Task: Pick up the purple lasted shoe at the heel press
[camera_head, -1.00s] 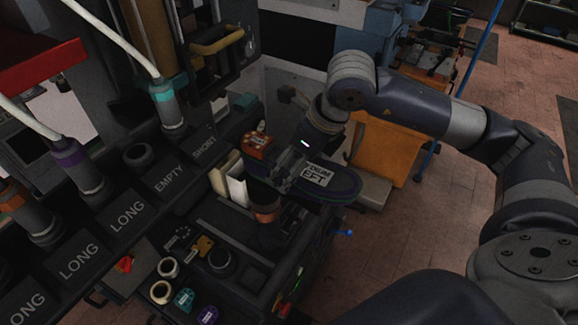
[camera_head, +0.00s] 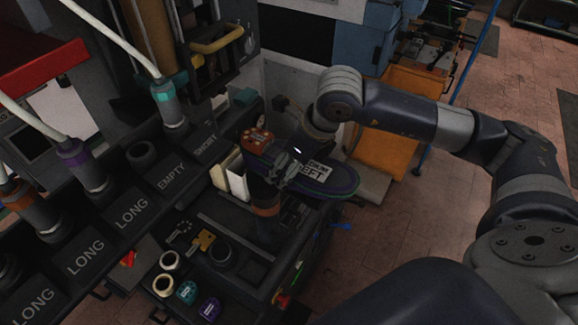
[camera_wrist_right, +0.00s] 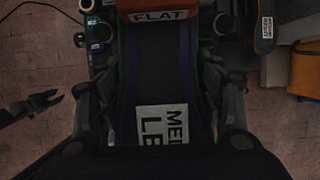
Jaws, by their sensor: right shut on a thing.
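The purple lasted shoe (camera_head: 343,188) is dark with a purple edge and lies at the heel press, above a copper-coloured post (camera_head: 265,207). It has a white label with black letters and an orange-red block at one end, which reads FLAT in the right wrist view. My right gripper (camera_head: 284,172) is shut on the shoe near its middle. In the right wrist view the shoe (camera_wrist_right: 157,75) runs between the two fingers. Whether the shoe touches the post is hidden. My left gripper (camera_wrist_right: 52,98) shows at the left of the right wrist view, open and empty.
Slots labelled LONG, EMPTY and SHORT line the rack (camera_head: 150,192) at left. White cards (camera_head: 235,180) stand beside the shoe. Rings and small caps (camera_head: 187,291) lie on the press's front. An orange cart (camera_head: 385,150) stands behind the shoe. Another labelled shoe (camera_wrist_right: 265,28) shows at upper right.

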